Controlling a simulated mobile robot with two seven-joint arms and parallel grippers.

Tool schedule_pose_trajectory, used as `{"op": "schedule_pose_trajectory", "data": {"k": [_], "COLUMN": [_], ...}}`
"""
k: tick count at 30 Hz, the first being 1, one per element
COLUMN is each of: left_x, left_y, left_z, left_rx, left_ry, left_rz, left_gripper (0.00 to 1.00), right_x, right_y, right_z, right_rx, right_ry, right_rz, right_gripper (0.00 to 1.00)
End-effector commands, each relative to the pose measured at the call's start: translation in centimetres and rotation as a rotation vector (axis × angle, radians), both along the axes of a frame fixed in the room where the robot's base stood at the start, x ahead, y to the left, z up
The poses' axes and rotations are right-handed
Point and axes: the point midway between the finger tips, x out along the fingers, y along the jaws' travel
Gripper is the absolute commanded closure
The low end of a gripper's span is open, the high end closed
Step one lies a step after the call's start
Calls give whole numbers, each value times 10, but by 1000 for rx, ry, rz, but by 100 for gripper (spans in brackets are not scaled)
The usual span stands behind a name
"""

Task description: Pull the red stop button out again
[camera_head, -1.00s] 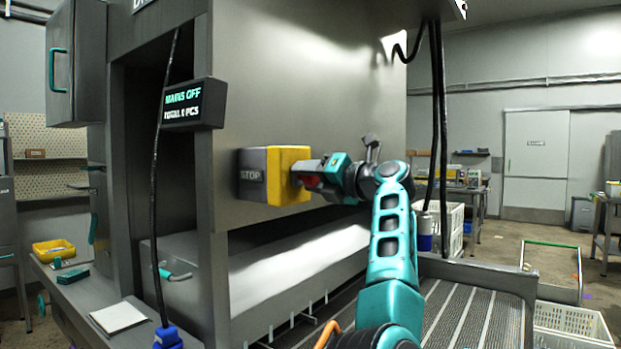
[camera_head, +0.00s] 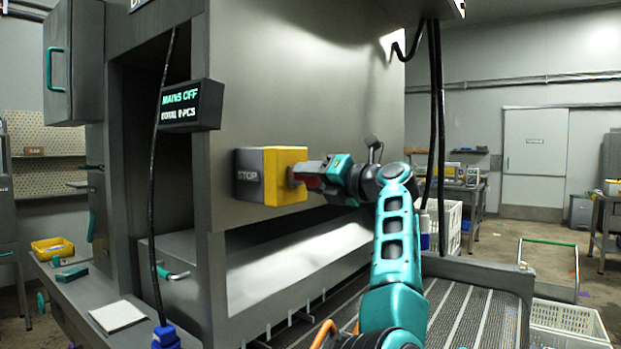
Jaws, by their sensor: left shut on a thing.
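The stop button's box, with a yellow face (camera_head: 285,190) and a grey side marked STOP, is fixed to the grey machine's side panel. My left gripper (camera_head: 303,174) reaches in from the right at the yellow face and is shut on the red stop button. The button is mostly hidden by the fingers; only a little red shows near them. A small display (camera_head: 180,106) left of the box reads MAINS OFF. My right gripper is not in view.
A black cable (camera_head: 157,200) hangs in front of the machine at the left. Dark hoses (camera_head: 437,110) hang right of my left arm. A slatted conveyor bed (camera_head: 470,318) lies below. A yellow tray (camera_head: 53,249) sits on the left ledge.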

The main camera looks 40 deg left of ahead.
Motion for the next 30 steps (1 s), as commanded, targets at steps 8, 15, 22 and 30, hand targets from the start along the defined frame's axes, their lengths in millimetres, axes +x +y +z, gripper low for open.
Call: {"op": "schedule_pose_trajectory", "data": {"k": [8,15,22,30], "left_x": [1,2,2,2], "left_y": [-2,-13,-60,-113], "left_z": [-2,-2,-3,-2], "left_rx": [-2,-4,-2,-2], "left_ry": [2,2,2,3], "left_rz": [-4,-6,-8,-6], "left_gripper": [44,44,44,44], "right_x": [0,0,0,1], "right_y": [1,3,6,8], "right_z": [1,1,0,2], "right_rx": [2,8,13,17], "right_ry": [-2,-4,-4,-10], "right_rz": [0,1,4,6], "right_gripper": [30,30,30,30]}}
